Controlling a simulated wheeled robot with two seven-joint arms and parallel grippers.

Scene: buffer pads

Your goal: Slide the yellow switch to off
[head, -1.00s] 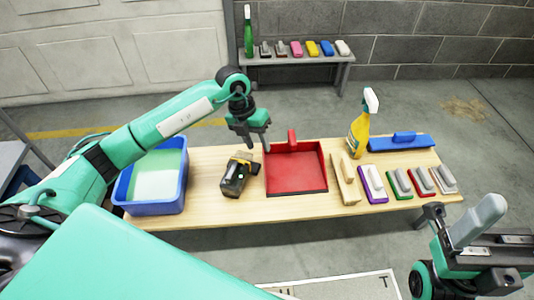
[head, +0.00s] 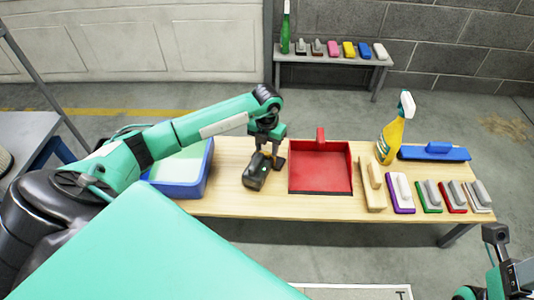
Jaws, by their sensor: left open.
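A dark device (head: 255,175) with yellow parts lies on the wooden table, left of the red dustpan. The yellow switch cannot be made out; my gripper covers the device's far end. My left gripper (head: 270,160) is open and points down at that far end, its fingers very close to it. I cannot tell whether they touch it. My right gripper (head: 497,245) shows only in part at the lower right corner, away from the table, and its jaws are unclear.
On the table (head: 232,203) are a blue tub (head: 183,189) at left, a red dustpan (head: 321,179), several buffer pads (head: 401,193), a yellow spray bottle (head: 391,140) and a blue float (head: 433,153). A shelf (head: 335,59) with pads stands behind.

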